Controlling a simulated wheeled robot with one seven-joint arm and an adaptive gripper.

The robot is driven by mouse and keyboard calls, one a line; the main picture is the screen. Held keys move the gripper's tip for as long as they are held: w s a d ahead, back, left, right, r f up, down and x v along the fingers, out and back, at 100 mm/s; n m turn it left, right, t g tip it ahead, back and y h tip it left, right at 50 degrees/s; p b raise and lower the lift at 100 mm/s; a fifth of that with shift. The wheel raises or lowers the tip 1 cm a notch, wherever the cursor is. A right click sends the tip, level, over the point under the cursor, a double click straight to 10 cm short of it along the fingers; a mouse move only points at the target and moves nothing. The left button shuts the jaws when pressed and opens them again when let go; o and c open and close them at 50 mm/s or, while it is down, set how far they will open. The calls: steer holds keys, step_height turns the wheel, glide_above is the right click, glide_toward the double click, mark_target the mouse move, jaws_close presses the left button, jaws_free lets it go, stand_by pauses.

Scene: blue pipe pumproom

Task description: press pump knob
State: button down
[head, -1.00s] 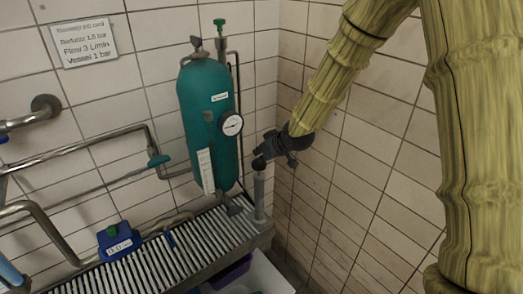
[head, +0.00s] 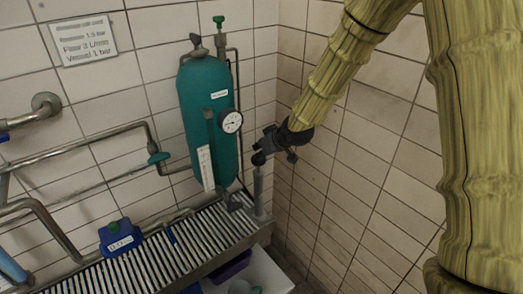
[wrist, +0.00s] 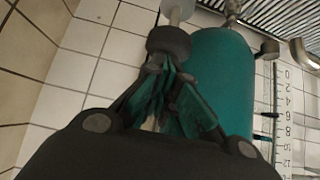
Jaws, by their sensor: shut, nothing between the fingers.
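The pump knob (head: 258,159) is a dark round cap on top of a grey upright cylinder (head: 259,186), at the right end of the slatted bench. In the wrist view the dark knob (wrist: 168,42) sits just beyond my fingertips, with its pale stem above it. My gripper (head: 265,151) is shut and empty, reaching in from the upper right. Its tips are right at the knob; I cannot tell whether they touch. In the wrist view my fingers (wrist: 156,66) come together below the knob.
A teal tank (head: 208,125) with a gauge (head: 231,121) stands just left of the knob. A blue box (head: 119,239) sits on the slatted bench (head: 205,242). Steel pipes (head: 95,150) run along the left wall. Tiled wall lies close on the right.

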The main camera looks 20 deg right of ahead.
steer(key=shift+r+p, duration=0.35)
steer(key=shift+r, duration=0.45)
steer(key=shift+s+d+f+b, duration=0.15)
steer(key=shift+s+b, duration=0.1)
steer(key=shift+b, duration=0.3)
steer(key=b+v, duration=0.2)
steer(key=v, duration=0.7)
stand_by(0.7)
step_height(320, 180, up, 6)
steer(key=p, duration=0.3)
steer(key=shift+a, duration=0.25)
steer(key=shift+w, duration=0.1)
